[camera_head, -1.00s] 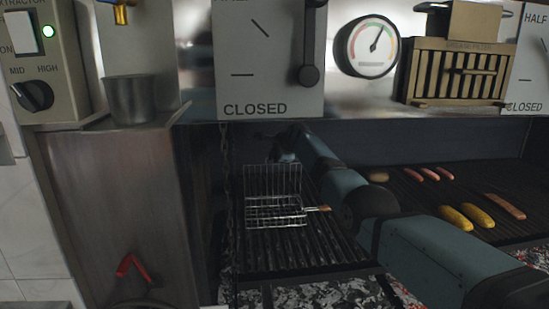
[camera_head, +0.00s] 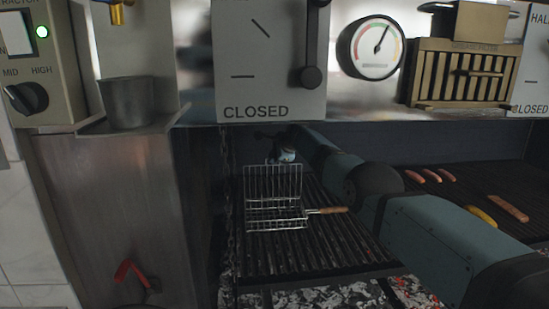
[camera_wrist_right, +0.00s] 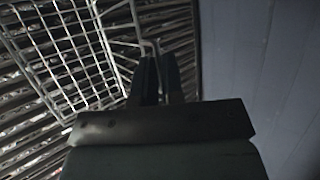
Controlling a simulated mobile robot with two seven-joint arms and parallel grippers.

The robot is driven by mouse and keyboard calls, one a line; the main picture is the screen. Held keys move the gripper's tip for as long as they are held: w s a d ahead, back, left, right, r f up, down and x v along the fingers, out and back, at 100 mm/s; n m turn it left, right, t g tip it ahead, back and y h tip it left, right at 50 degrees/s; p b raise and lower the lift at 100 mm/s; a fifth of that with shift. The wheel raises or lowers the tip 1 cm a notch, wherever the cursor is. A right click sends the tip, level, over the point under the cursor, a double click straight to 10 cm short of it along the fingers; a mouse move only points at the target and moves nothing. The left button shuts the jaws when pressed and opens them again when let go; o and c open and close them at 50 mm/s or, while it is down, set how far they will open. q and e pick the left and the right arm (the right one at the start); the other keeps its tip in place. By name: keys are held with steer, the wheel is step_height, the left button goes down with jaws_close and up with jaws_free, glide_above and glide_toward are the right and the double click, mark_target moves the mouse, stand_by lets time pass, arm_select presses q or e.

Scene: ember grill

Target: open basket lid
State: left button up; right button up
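A wire grill basket (camera_head: 277,218) with a wooden-tipped handle (camera_head: 328,211) rests on the left grill grate. Its mesh lid (camera_head: 272,182) stands roughly upright along the basket's far side. My right gripper (camera_head: 272,160) is just behind the lid's top edge, partly hidden. In the right wrist view, the right gripper's fingers (camera_wrist_right: 160,62) are close together, with a thin wire loop of the lid running in between their tips. The lid's mesh (camera_wrist_right: 65,55) fills the upper left there. My left gripper is not in view.
Sausages (camera_head: 430,176) and a corn cob (camera_head: 481,216) lie on the right grate (camera_head: 465,185). A hanging chain (camera_head: 231,215) is left of the basket. The hood with a CLOSED panel (camera_head: 268,60) overhangs the grill. Embers (camera_head: 330,297) glow below.

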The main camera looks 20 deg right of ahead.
steer(key=o, duration=0.3)
steer(key=shift+f, duration=0.2)
steer(key=shift+o, duration=0.2)
steer(key=shift+d+r, duration=0.1)
steer(key=shift+r, duration=0.15)
steer(key=v, duration=1.3)
steer(key=shift+s+b, duration=0.3)
steer(key=shift+s, duration=0.05)
